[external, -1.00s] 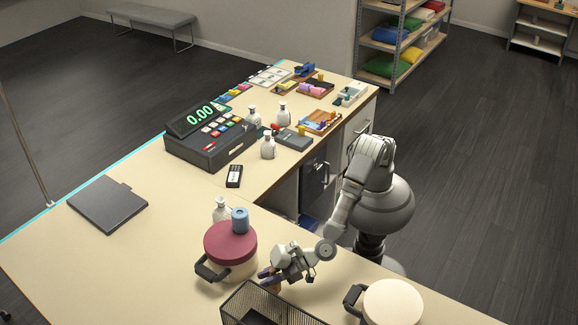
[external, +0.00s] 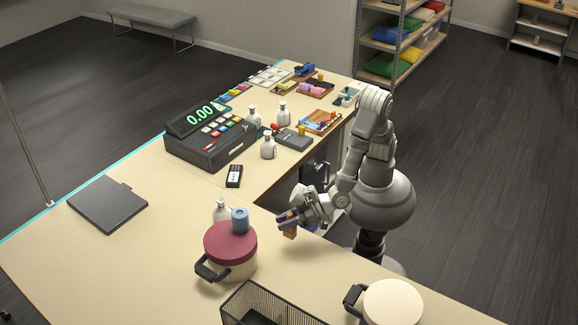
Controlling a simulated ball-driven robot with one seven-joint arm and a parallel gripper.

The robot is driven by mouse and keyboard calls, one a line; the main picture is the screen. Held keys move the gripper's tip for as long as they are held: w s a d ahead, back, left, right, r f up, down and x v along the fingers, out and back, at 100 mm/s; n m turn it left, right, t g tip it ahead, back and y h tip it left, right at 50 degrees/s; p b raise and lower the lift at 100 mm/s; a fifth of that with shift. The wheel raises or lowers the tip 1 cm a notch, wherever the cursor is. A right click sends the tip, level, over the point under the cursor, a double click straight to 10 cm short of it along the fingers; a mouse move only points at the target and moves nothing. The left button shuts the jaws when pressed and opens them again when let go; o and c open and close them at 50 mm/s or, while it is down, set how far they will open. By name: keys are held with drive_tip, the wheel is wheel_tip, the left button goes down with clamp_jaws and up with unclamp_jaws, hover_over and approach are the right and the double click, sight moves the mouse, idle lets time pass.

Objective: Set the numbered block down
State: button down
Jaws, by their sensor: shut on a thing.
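My gripper (external: 286,220) is shut on a small brown block (external: 289,234). It holds the block above the bare counter (external: 315,262), to the right of the pot with the dark red lid. The fingers cover part of the block. No number on it can be made out at this size.
A pot with a dark red lid (external: 222,241) and a blue cylinder (external: 240,220) on top stands left of my gripper. A white bottle (external: 221,209) stands behind it. A black mesh basket (external: 262,306) and a cream-lidded pot (external: 392,302) stand in front. A cash register (external: 208,137) is farther back.

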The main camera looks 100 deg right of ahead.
drive_tip(key=d, duration=0.6)
drive_tip(key=f+b, duration=0.1)
drive_tip(key=f, duration=0.1)
drive_tip(key=f+b, duration=0.1)
drive_tip(key=f, duration=0.1)
drive_tip(key=f+b, duration=0.1)
drive_tip(key=f, duration=0.2)
drive_tip(key=shift+w+b, duration=0.3)
drive_tip(key=shift+b, duration=0.05)
drive_tip(key=shift+f, duration=0.1)
drive_tip(key=shift+f, duration=0.15)
drive_tip(key=c, duration=0.9)
unclamp_jaws()
